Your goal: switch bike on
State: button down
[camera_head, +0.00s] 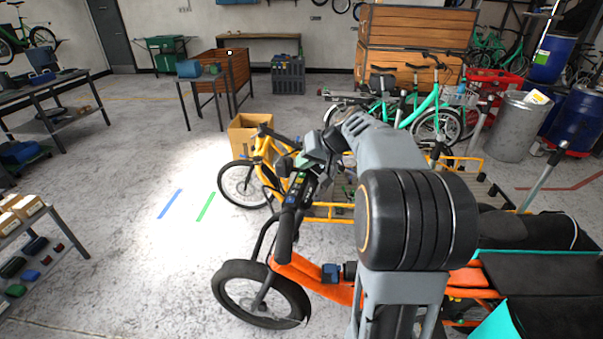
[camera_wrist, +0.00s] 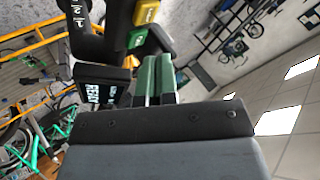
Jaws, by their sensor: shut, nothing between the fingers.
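The orange cargo bike (camera_head: 312,284) stands in front of me, its front wheel at the lower middle and its dark handlebar (camera_head: 284,235) beside my arm. In the wrist view, a control pad with a yellow button (camera_wrist: 146,12) and a green button (camera_wrist: 137,39) sits on the dark bar. A small display (camera_wrist: 100,93) with white lettering is lit, to the left of the fingers. My gripper (camera_wrist: 159,64) is shut and empty, its green fingertips close to the green button. I cannot tell whether they touch it. My arm hides part of the bike in the head view.
A yellow cargo bike (camera_head: 258,166) stands just behind the orange one, near a cardboard box (camera_head: 241,137). Teal bikes (camera_head: 425,112) and a metal drum (camera_head: 516,127) are at the back right. A shelf (camera_head: 28,226) stands at left; the floor between is clear.

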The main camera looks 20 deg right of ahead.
aim_at(304, 174)
notch_tip(304, 174, up, 6)
jog(key=p, duration=0.3)
jog(key=shift+w+d+f, duration=0.1)
dwell(0.5)
